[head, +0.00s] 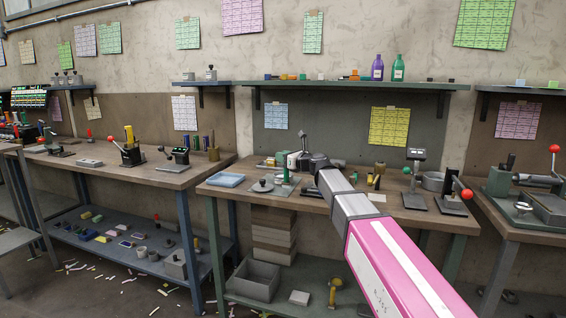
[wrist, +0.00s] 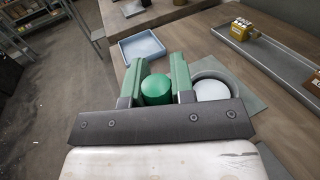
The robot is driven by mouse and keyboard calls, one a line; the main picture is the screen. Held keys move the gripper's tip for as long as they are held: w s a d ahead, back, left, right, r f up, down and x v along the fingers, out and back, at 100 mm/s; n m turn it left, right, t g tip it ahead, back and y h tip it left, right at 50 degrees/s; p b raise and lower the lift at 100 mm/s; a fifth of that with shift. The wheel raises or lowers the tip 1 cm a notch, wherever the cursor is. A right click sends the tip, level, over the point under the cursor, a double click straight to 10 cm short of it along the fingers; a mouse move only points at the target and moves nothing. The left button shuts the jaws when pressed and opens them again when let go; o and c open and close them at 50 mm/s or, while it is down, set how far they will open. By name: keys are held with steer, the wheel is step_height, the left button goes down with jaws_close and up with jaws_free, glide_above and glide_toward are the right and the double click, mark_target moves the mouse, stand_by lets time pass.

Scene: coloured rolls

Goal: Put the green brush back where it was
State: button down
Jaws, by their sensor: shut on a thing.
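In the wrist view, the rounded green end of the brush (wrist: 156,90) sits between the two green fingers of my gripper (wrist: 160,78). The gripper is shut on it. The lower part of the brush is hidden from this camera. In the head view, my gripper (head: 287,174) is over the middle workbench, near its left part, with its fingers pointing down. The brush cannot be told clearly from the green fingers there. I cannot tell whether the brush touches the bench.
A pale blue tray (head: 227,180) lies on the bench at left; it also shows in the wrist view (wrist: 142,48). A round grey dish with a pale disc (wrist: 212,90) is close right of the fingers. A long metal tray (wrist: 268,58) lies further right. Presses (head: 415,180) stand right.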

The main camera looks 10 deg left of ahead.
steer(key=shift+f, duration=1.05)
steer(key=c, duration=1)
jaws_free()
steer(key=shift+s+d, duration=0.1)
steer(key=shift+d, duration=0.05)
steer(key=v, duration=1.1)
steer(key=shift+s+d, duration=0.15)
steer(key=shift+d, duration=0.15)
